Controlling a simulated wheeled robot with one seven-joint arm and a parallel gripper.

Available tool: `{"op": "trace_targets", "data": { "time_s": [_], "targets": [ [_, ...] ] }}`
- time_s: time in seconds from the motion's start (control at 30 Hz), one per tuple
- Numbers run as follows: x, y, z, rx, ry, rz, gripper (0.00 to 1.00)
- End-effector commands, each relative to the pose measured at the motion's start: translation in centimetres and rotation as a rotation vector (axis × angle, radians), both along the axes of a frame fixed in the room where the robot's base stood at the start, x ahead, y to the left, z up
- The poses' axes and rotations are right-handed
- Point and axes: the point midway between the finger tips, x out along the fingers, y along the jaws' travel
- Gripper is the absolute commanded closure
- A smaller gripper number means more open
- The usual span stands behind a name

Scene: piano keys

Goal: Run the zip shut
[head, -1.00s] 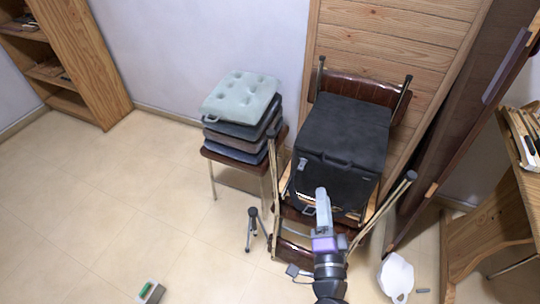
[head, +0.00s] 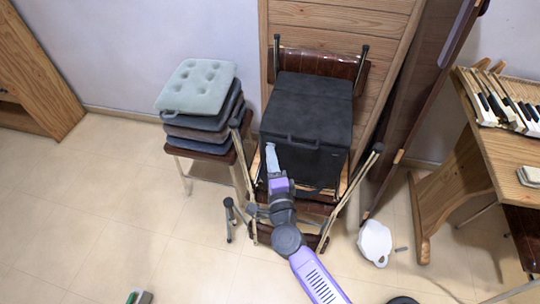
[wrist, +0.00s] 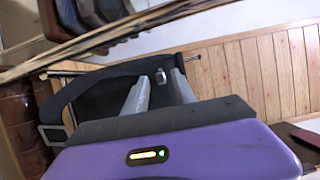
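A black box-shaped bag (head: 312,100) sits on a brown chair in the head view, against the wooden panel. A handle lies along its front upper edge. My gripper (head: 271,155) is at the bag's front left corner. In the wrist view my gripper (wrist: 158,84) shows two grey fingers apart, with dark bag fabric (wrist: 105,95) behind them. A small metallic piece (wrist: 160,77), perhaps the zip pull, shows between the fingertips; I cannot tell whether they touch it. A dark strap with a buckle (wrist: 52,133) hangs at the left. The zip line is not clear.
A stack of cushions (head: 197,88) on a stool stands left of the chair. A small tripod (head: 231,218) stands in front. A white object (head: 374,244) lies on the floor at right, near a wooden desk (head: 500,155) with piano keys.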

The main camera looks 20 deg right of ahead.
Motion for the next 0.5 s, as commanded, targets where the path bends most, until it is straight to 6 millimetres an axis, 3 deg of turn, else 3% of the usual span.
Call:
{"op": "trace_targets", "data": {
  "time_s": [0.17, 0.43, 0.5],
  "targets": [
    [1.17, -0.3, 0.02, -0.001, -0.001, 0.0, 0.68],
    [1.28, -0.33, 0.02, -0.001, 0.0, 0.0, 0.68],
    [1.27, -0.32, 0.02, -0.001, 0.0, 0.0, 0.82]
  ]
}}
